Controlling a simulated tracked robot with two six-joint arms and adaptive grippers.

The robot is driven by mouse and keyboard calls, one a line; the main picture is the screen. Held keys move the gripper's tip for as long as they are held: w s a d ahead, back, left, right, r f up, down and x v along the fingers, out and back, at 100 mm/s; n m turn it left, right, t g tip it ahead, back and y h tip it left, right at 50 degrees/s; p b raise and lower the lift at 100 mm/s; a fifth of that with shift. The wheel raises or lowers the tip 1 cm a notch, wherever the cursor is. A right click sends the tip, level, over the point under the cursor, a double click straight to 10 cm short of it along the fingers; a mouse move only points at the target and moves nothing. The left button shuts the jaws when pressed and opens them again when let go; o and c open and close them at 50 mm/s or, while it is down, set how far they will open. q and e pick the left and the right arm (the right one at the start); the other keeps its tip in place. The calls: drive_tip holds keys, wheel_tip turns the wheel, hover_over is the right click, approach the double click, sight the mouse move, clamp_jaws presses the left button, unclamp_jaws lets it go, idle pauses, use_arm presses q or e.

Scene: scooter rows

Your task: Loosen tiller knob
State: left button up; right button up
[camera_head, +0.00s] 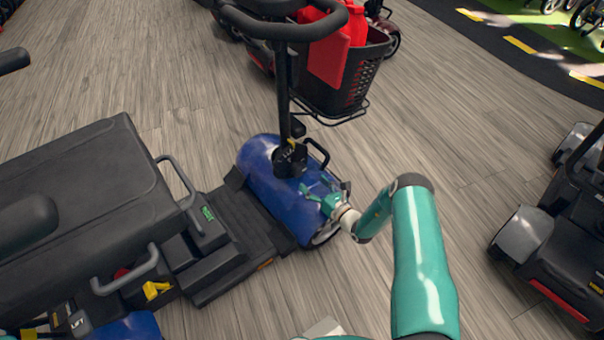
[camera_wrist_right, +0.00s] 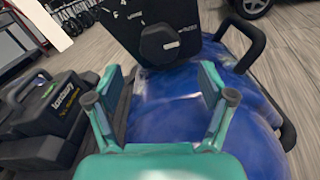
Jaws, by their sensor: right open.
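The tiller knob (camera_wrist_right: 160,44) is a black faceted knob on a dark plate with white markings, at the top centre of the right wrist view. In the head view it sits at the black tiller base (camera_head: 290,158), where it is too small to pick out clearly. The blue scooter front (camera_head: 262,195) lies below the tiller. My right gripper (camera_head: 318,190) is teal and open over the blue cover. In the right wrist view its two fingers (camera_wrist_right: 165,88) stand apart, pointing toward the knob, with nothing between them. The knob is beyond the fingertips. My left gripper is not in view.
A black handle loop (camera_wrist_right: 252,45) stands right of the knob. The tiller column rises to handlebars and a black basket (camera_head: 345,75) with a red item. The scooter's dark seat (camera_head: 85,205) fills the left. Another scooter (camera_head: 565,235) stands right, with wooden floor between.

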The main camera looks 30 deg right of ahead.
sight(301, 172)
drive_tip(key=w+b, duration=0.1)
drive_tip(key=w, duration=0.2)
drive_tip(key=w+b, duration=0.1)
drive_tip(key=w, duration=0.2)
drive_tip(key=shift+w+a+f, duration=0.1)
drive_tip(key=shift+a, duration=0.1)
drive_tip(key=shift+w, duration=0.65)
